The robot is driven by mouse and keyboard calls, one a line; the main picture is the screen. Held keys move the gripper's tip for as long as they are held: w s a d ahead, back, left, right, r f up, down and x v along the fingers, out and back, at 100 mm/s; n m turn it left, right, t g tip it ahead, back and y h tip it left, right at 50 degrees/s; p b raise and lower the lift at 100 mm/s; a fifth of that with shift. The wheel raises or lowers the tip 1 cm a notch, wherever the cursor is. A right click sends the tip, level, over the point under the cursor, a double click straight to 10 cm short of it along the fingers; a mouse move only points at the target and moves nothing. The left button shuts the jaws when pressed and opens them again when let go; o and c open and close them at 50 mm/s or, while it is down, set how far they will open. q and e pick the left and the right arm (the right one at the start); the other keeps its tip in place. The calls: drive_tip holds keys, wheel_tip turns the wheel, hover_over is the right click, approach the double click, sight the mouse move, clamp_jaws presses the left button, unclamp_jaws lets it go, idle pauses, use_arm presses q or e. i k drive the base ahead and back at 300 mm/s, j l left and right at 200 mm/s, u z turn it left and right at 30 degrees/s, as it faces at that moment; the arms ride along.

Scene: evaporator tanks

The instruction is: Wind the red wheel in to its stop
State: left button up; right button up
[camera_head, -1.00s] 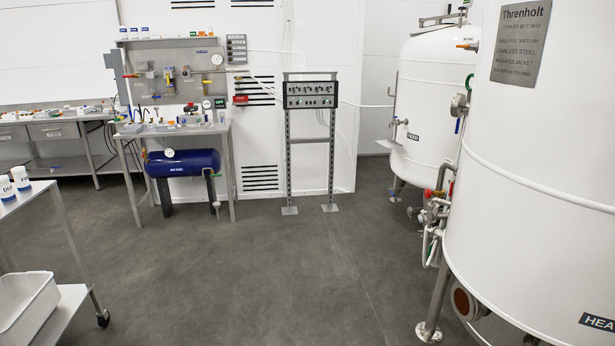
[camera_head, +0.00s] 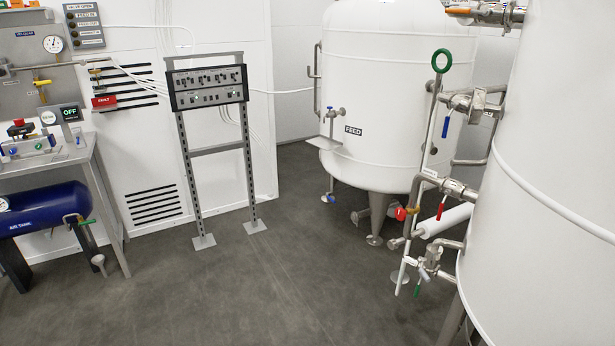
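A small red round knob or wheel (camera_head: 401,213) sits low on the pipework at the side of the near right tank (camera_head: 560,190). A green wheel (camera_head: 442,60) stands higher up on a thin vertical rod. Neither of my grippers is in view.
The white FEED tank (camera_head: 385,110) stands behind the pipework on legs. A control rack (camera_head: 208,88) stands by the wall. A bench with a blue air tank (camera_head: 45,209) is at the left. The grey floor (camera_head: 270,290) between them is clear.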

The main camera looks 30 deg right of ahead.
sight(401, 214)
drive_tip(key=i+z, duration=0.1)
drive_tip(key=i, duration=0.55)
drive_tip(key=i+j, duration=0.1)
drive_tip(key=i, duration=0.55)
drive_tip(key=i+j+z, duration=0.15)
drive_tip(key=i, duration=0.5)
